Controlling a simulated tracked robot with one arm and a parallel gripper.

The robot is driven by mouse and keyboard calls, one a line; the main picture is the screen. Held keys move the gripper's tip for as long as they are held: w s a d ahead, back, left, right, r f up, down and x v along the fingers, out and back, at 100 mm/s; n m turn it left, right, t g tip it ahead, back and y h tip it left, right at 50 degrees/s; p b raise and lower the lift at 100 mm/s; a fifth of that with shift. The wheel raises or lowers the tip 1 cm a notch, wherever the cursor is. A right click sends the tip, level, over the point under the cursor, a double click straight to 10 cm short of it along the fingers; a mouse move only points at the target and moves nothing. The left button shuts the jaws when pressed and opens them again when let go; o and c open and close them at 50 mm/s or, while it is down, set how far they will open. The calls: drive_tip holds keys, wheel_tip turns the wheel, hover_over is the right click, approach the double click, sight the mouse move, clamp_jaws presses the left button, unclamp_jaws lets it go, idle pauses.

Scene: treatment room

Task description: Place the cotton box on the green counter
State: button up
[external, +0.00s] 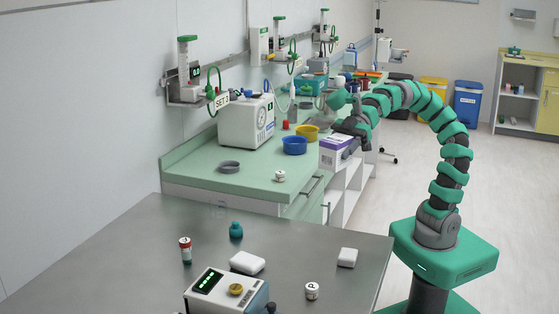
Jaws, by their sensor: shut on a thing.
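My gripper (345,137) is shut on the cotton box (333,154), a white carton with a purple top edge. The gripper holds the box at the right front edge of the green counter (205,177). Whether the box touches the counter or hangs just in front of it cannot be told from this view. The fingers are partly hidden by the box and the arm.
On the counter near the box are a blue bowl (294,146), a yellow bowl (306,133), a grey dish (229,167) and a small white jar (280,176). A white machine (246,121) stands behind. Bare counter lies left of the box. A steel table (130,250) fills the foreground.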

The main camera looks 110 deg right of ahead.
drive_tip(key=s+d+f+m+g+h+p, duration=0.1)
drive_tip(key=d+f+m+g+h+p, duration=0.15)
drive_tip(key=d+m+h, duration=0.7)
drive_tip(key=s+d+f+m+g+h+p, duration=0.1)
drive_tip(key=d+m+h+p, duration=0.45)
drive_tip(key=d, duration=0.75)
drive_tip(key=s+d+r+m+g+h+p, duration=0.4)
drive_tip(key=d+m+g, duration=0.4)
drive_tip(key=m+g, duration=0.55)
wheel_tip(320, 180, down, 10)
drive_tip(key=shift+s+n+y, duration=0.35)
drive_tip(key=shift+s+y, duration=0.05)
drive_tip(key=shift+s, duration=0.05)
drive_tip(key=w+d, duration=0.3)
drive_tip(key=w, duration=0.1)
drive_tip(key=w+d+f, duration=0.1)
drive_tip(key=w+d, duration=0.2)
drive_tip(key=w, duration=0.1)
drive_tip(key=w+d, duration=0.3)
drive_tip(key=w, duration=0.2)
drive_tip(key=shift+w+f, duration=0.1)
drive_tip(key=shift+f, duration=0.2)
drive_tip(key=shift+f+b, duration=0.45)
drive_tip(key=shift+f, duration=1.25)
